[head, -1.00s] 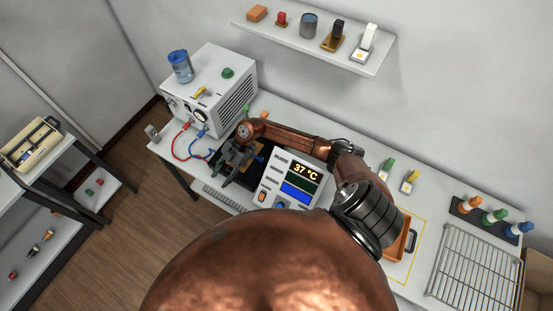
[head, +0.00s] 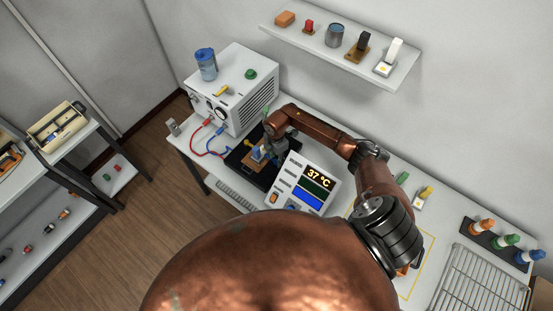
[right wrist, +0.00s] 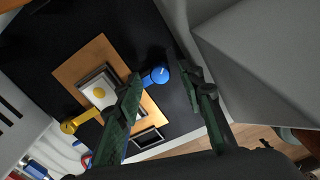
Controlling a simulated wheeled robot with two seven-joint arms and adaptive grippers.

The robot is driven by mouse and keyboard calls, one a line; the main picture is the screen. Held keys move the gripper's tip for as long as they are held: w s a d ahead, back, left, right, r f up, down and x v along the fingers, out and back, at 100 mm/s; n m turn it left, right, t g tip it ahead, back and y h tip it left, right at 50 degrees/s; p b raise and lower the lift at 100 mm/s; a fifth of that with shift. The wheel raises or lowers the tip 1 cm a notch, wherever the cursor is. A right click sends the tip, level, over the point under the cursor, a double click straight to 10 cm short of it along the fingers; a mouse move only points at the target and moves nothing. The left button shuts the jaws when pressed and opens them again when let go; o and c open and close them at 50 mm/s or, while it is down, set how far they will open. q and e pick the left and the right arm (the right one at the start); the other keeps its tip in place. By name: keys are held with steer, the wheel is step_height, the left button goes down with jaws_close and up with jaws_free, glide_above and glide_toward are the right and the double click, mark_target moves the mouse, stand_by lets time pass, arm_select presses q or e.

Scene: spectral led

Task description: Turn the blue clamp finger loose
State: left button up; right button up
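The blue clamp finger (right wrist: 157,75) lies at the edge of a copper-coloured plate (right wrist: 78,68) in the right wrist view, its round end outward. A pale square chip with a yellow dot (right wrist: 99,92) sits on the plate. A yellow clamp finger (right wrist: 76,121) is at the plate's opposite side. My right gripper (right wrist: 161,73) is open, its dark fingertips apart on either side of the blue round end in the picture; contact cannot be told. In the head view my right gripper (head: 271,139) is over the plate (head: 252,164), partly hiding the clamp. My left gripper is not in view.
The display unit reading 37 °C (head: 306,185) stands close to the right of the plate. A white box (head: 233,92) with red and blue cables stands behind. A wall shelf (head: 345,52) is above; a wire rack (head: 485,280) lies far right.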

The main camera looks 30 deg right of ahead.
steer(key=shift+f, duration=0.6)
jaws_close()
